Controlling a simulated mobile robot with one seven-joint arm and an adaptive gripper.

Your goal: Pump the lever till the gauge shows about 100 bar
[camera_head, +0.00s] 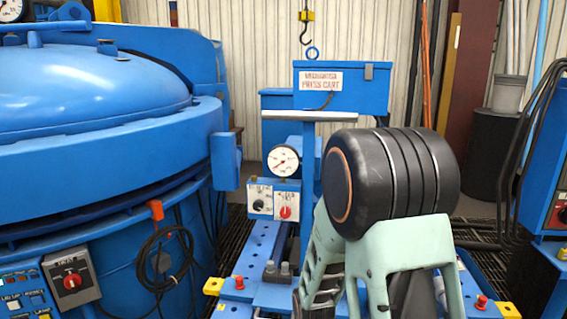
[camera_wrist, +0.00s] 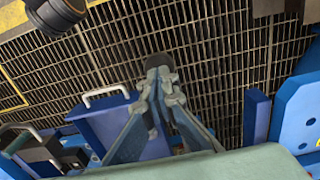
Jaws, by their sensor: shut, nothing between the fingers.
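The gauge (camera_head: 284,160) has a white dial and stands left of my arm in the head view. Its red needle points to the lower left; the numbers are too small to read. My gripper (camera_wrist: 160,80) is shut and empty in the wrist view, its fingertips together above the dark floor grating. A dark rounded end (camera_wrist: 158,60) shows just beyond the fingertips. I cannot tell whether it is the lever's grip or whether the fingers touch it. No lever can be made out for certain in the head view, where my arm covers the area right of the gauge.
Two switch boxes, one with a red knob (camera_head: 285,212), sit below the gauge. A grey horizontal bar (camera_head: 315,115) tops a blue post behind it. The large blue furnace (camera_head: 100,120) fills the left. A hook (camera_head: 305,35) hangs at the back.

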